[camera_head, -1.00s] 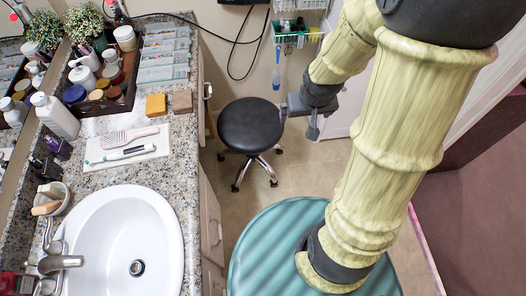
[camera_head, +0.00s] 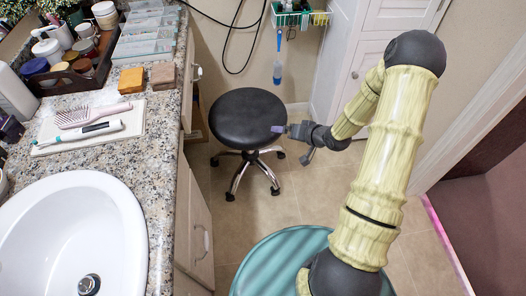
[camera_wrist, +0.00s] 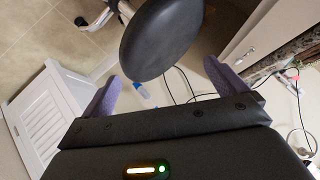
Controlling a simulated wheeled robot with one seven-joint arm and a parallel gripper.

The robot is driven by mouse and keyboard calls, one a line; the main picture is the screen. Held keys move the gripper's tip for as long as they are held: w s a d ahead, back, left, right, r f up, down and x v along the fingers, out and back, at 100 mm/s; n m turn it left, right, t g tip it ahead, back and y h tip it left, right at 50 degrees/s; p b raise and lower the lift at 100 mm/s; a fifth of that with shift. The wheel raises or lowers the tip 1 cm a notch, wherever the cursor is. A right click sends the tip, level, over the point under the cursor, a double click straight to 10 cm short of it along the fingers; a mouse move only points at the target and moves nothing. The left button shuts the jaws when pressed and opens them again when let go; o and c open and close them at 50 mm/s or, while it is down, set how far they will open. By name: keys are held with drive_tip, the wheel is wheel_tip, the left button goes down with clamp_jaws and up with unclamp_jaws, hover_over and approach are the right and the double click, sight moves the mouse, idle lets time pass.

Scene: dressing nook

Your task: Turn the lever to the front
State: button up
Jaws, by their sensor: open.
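I cannot make out a lever for certain in either current view. The white sink (camera_head: 70,235) is at the lower left of the head view; its tap is outside the frame. My gripper (camera_head: 292,141) is in the middle of the head view, beside the right edge of the black stool seat; I cannot tell whether it touches. In the wrist view my gripper (camera_wrist: 161,72) has its two purple fingers spread wide, with nothing held between them. The stool's dark seat (camera_wrist: 160,40) shows beyond the fingers.
The black stool (camera_head: 249,118) stands on the tiled floor. The granite counter (camera_head: 155,150) at left holds a brush, a toothbrush and a dark tray of jars. White cabinet doors (camera_head: 385,60) are at the back. A green basket (camera_head: 300,18) hangs on the wall.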

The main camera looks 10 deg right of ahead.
sight(263, 141)
wheel_tip(263, 141, down, 22)
drive_tip(key=s+d+m+t+y+b, duration=0.1)
drive_tip(key=m+t+y+b, duration=0.5)
drive_tip(key=b, duration=1.4)
drive_tip(key=s+m+t, duration=0.1)
drive_tip(key=t, duration=0.2)
drive_tip(key=shift+d+f+y, duration=0.25)
drive_tip(key=shift+d+y, duration=0.15)
drive_tip(key=shift+d, duration=0.1)
drive_tip(key=b+x, duration=0.6)
drive_tip(key=x, duration=1)
drive_tip(key=shift+w+f, duration=0.1)
drive_tip(key=shift+w+a+r, duration=0.3)
drive_tip(key=shift+w+a, duration=0.1)
drive_tip(key=shift+a, duration=0.1)
